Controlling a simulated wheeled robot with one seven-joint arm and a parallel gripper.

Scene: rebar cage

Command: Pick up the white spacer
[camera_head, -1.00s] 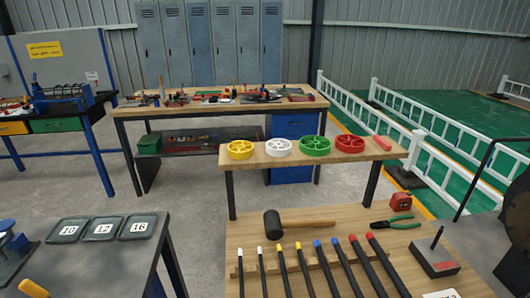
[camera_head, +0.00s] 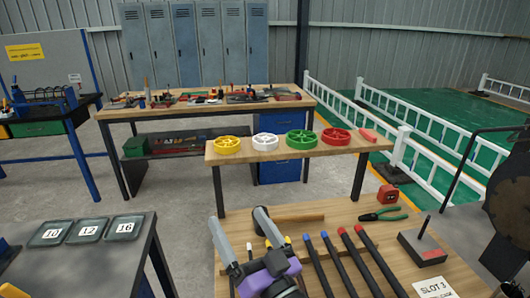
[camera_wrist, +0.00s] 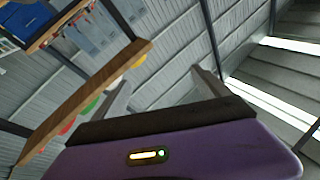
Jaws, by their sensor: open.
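The white spacer (camera_head: 265,142) is a wheel-shaped ring lying on the raised wooden shelf (camera_head: 375,143). It sits between the yellow spacer (camera_head: 227,145) and the green spacer (camera_head: 301,140), with the red spacer (camera_head: 335,136) further right. My gripper (camera_head: 240,228) is open and empty, in front of and below the shelf, above the wooden bench. It is well apart from the white spacer. In the wrist view the open fingers (camera_wrist: 162,88) tilt toward the wall and roof, with the shelf at left.
The bench below holds several coloured-tipped rods (camera_head: 345,262), a mallet partly hidden behind my gripper, green pliers (camera_head: 383,214), a red tape measure (camera_head: 388,195) and a block with an upright pin (camera_head: 422,247). A pinkish-red block (camera_head: 368,135) lies at the shelf's right end.

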